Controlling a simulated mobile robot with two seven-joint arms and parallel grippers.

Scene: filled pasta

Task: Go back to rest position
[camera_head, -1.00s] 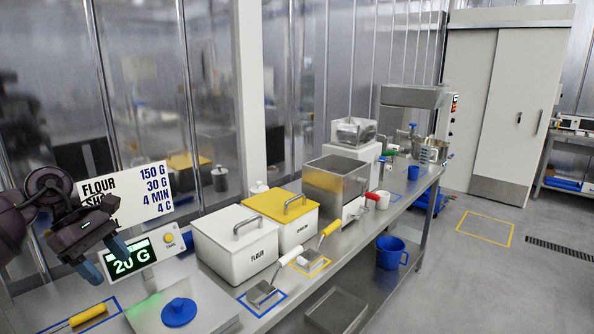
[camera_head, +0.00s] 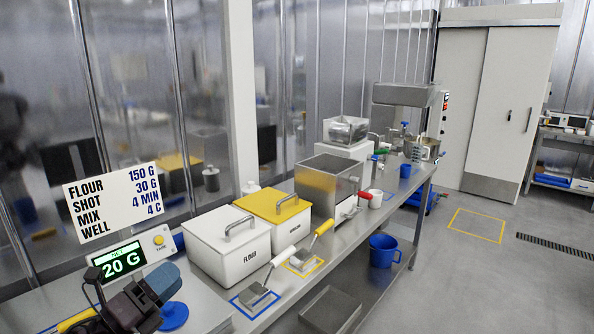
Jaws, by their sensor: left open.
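My left gripper (camera_head: 155,292) is at the lower left, in front of the scale and near the blue round lid (camera_head: 174,317), partly covering it. Its jaws are open and I see nothing held between them. My right gripper is not in view. The scale's display (camera_head: 122,261) reads 20 G. The white flour bin (camera_head: 228,255) and the yellow-lidded bin (camera_head: 285,228) stand closed on the bench. A scoop with a white handle (camera_head: 282,258) lies in a blue outline, and one with a yellow handle (camera_head: 323,229) lies in a yellow outline.
A recipe sign (camera_head: 113,201) stands behind the scale. A blue mug (camera_head: 383,250) is on the lower shelf. The floor at right is clear.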

